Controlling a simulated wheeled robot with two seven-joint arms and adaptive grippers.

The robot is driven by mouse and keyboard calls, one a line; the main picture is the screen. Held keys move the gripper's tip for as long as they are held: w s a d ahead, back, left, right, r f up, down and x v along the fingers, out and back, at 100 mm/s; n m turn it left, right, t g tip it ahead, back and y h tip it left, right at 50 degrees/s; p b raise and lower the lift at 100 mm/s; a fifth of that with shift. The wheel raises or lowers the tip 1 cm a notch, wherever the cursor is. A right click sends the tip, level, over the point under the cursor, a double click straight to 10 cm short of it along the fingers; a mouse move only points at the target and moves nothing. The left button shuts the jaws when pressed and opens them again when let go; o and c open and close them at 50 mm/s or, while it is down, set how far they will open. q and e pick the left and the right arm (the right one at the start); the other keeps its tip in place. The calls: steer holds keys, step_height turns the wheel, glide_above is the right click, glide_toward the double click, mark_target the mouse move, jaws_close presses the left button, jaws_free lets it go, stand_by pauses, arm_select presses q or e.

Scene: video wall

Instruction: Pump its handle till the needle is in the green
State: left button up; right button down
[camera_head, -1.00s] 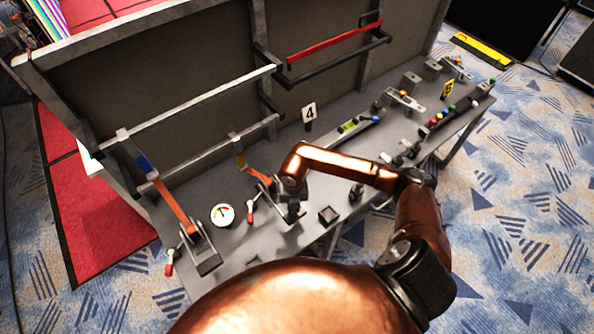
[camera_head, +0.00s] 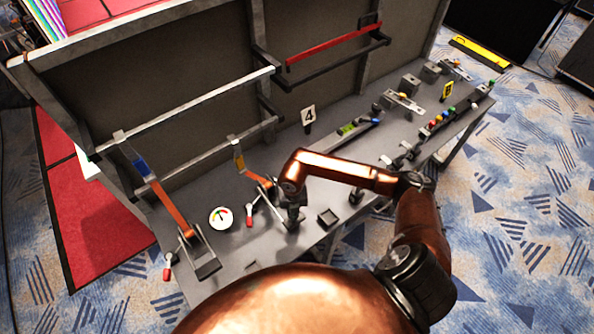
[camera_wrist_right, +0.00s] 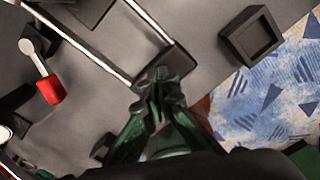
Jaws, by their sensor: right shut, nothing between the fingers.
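A round white gauge (camera_head: 220,217) with green and red marks lies on the grey bench; its needle is too small to read surely. Just right of it is a short lever with a red grip (camera_head: 249,221); the right wrist view shows this red grip (camera_wrist_right: 50,90) on a silver shaft. My right gripper (camera_head: 292,222) is low over the bench, right of that lever. In the wrist view its fingertips (camera_wrist_right: 157,85) are together and empty, close to a dark block (camera_wrist_right: 172,62) at the end of pale-edged bars. Contact cannot be told. My left gripper is out of view.
Another red grip (camera_head: 168,272) is at the bench's left end. A square black tray (camera_head: 328,217) sits right of my gripper. A tall panel (camera_head: 180,65) closes the back.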

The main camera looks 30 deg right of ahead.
step_height(320, 180, up, 8)
steer(key=p, duration=0.4)
steer(key=shift+p, duration=0.3)
steer(key=shift+f, duration=0.15)
stand_by(0.4)
steer(key=shift+f+b, duration=3.55)
steer(key=shift+f, duration=1.6)
step_height(320, 180, up, 10)
steer(key=p, duration=0.7)
steer(key=shift+r, duration=0.25)
steer(key=shift+f, duration=0.1)
